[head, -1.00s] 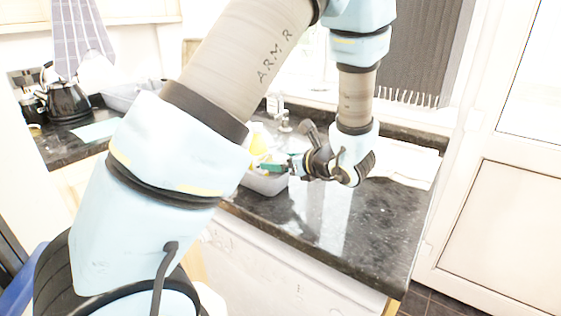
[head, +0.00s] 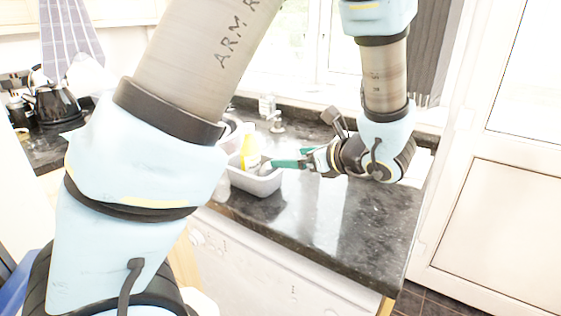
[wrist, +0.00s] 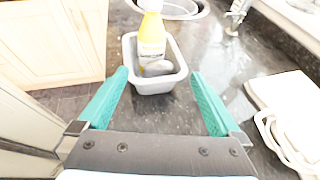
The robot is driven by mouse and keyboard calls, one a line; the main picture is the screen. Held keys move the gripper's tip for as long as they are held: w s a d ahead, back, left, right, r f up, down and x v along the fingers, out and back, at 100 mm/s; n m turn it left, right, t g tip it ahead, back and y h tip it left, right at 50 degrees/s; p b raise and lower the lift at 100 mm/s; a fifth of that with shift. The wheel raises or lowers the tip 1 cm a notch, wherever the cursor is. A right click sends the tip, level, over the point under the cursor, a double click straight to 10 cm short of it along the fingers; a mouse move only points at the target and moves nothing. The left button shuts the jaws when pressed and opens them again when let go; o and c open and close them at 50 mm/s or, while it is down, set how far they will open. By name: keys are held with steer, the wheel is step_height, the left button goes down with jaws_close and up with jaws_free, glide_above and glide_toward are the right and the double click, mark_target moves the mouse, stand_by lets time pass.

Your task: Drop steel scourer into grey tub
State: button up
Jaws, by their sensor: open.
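The grey tub (head: 240,182) stands on the dark granite worktop, left of my gripper (head: 300,158). In the wrist view the tub (wrist: 181,55) lies just ahead of my gripper (wrist: 160,75). A yellow bottle (wrist: 152,38) stands in the tub and also shows in the head view (head: 249,150). A small grey, rounded lump, which looks like the steel scourer (wrist: 159,68), lies in the tub at the near end, beside the bottle's base. My gripper's teal fingers are wide apart with nothing between them. Its tips are near the tub's right side in the head view.
A sink (wrist: 180,8) and a tap (head: 277,122) are behind the tub. A white item with a loop (wrist: 285,110) lies on the worktop to the right in the wrist view. A black kettle (head: 57,105) stands far left. The worktop's front right (head: 350,225) is clear.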

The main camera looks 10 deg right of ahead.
steer(key=s+a+f+n+g+h, duration=0.2)
steer(key=a+n+g, duration=0.3)
steer(key=a+n, duration=0.6)
steer(key=s+a+f+n+g+h, duration=0.2)
steer(key=a+n+g+h, duration=0.2)
steer(key=a+n, duration=0.8)
steer(key=n+g, duration=0.1)
steer(key=n, duration=0.5)
steer(key=shift+a+f+h, duration=0.15)
steer(key=shift+f+h, duration=0.15)
steer(key=shift+f, duration=0.1)
